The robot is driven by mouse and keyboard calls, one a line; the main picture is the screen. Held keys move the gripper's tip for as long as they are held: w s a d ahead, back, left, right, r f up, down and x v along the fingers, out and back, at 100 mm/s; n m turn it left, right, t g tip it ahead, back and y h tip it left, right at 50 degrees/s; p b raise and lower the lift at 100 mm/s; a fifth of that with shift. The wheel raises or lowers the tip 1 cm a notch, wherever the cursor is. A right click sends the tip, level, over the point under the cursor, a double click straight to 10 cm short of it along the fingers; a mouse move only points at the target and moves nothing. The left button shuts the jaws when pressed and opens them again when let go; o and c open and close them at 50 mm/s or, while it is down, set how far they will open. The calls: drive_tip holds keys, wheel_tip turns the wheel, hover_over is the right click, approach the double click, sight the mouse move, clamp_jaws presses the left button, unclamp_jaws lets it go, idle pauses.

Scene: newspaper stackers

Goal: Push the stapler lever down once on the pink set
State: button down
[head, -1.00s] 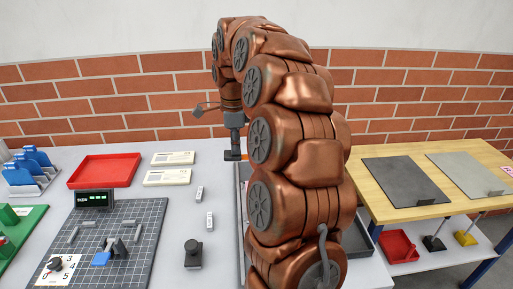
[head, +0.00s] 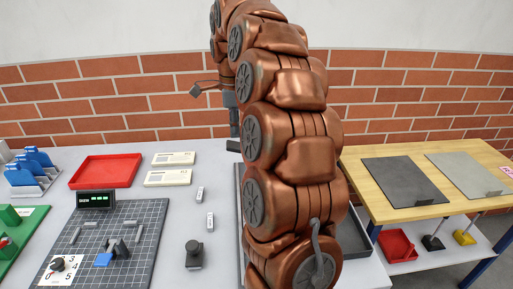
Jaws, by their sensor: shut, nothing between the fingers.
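My gripper (head: 233,146) points down at the back of the white table, left of my copper arm. I cannot make out a pink set or a stapler lever; the area behind my arm is hidden. A dark-edged tray or panel (head: 239,212) shows as a thin strip just left of my arm.
Left on the white table (head: 150,212) are a red tray (head: 105,171), two cream pads (head: 168,178), a gridded grey board (head: 118,232), a green display (head: 96,199) and a black knob (head: 194,254). A wooden table (head: 440,190) with dark and light grey plates stands right.

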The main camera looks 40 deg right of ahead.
drive_tip(key=shift+r+p, duration=0.45)
drive_tip(key=shift+r, duration=1.4)
